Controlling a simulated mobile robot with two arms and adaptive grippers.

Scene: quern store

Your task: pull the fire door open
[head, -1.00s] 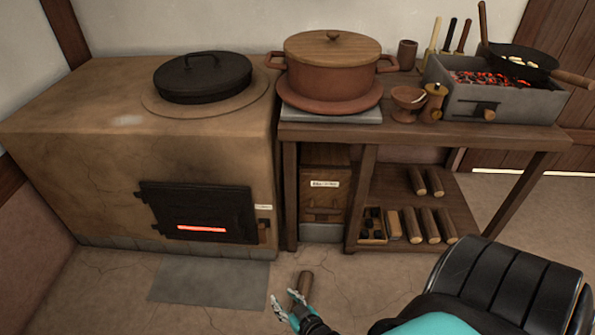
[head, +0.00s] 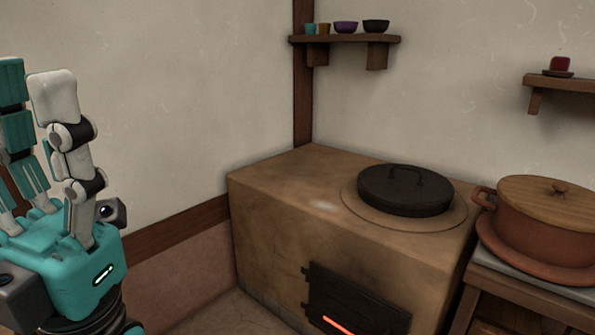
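The fire door (head: 370,303) is a dark iron plate low on the front of the clay stove (head: 270,235), at the bottom of the head view. It looks shut, hinged on its left side, and red glow shows through a slot in it. Its lower part is cut off by the picture's edge, and I see no latch. My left gripper (head: 31,88) is raised at the far left with its fingers pointing up. Its fingers are apart and empty, well away from the door. My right gripper is not in view.
A clay pot with a wooden lid (head: 550,205) stands on the table at right. A wall shelf (head: 345,40) holds small bowls and cups. Bare wall lies behind my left gripper.

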